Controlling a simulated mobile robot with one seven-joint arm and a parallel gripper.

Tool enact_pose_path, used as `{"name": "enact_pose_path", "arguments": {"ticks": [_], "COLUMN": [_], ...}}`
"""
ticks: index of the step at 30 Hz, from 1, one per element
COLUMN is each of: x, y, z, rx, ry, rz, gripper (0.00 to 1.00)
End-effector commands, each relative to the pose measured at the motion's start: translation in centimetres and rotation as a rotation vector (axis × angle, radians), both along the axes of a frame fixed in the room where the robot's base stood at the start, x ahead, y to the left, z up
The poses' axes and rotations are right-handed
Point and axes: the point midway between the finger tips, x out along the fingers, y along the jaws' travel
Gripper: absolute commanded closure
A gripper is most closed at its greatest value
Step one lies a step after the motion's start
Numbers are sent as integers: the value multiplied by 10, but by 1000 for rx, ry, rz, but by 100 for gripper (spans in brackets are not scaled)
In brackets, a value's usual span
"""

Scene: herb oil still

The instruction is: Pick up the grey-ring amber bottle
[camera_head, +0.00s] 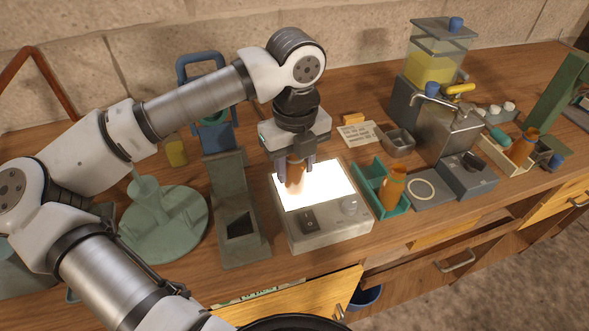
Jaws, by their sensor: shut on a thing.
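My gripper (294,168) points down over the lit white panel of a light box (330,232). It is shut on an amber bottle (296,178), which is upright between the fingers. The glare hides whether its base touches the panel. A second amber bottle (393,188) stands in a green tray (366,189) to the right of the light box. A third amber bottle (526,147) stands in a pale tray (493,147) at the far right. I cannot make out a grey ring on any of these bottles.
A grey chute-like stand (236,205) and a round green base (165,228) are left of the light box. A metal tank (447,133) and a yellow-filled container (432,68) stand at the right. A drawer (300,300) is open below the front edge.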

Motion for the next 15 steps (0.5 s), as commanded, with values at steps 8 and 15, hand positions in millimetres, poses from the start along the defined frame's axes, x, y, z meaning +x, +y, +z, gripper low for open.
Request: {"name": "enact_pose_path", "arguments": {"ticks": [8, 15], "x": [0, 1], "y": [0, 0], "z": [3, 15], "rx": [0, 1], "ry": [-1, -2], "rz": [0, 2], "gripper": [90, 90]}}
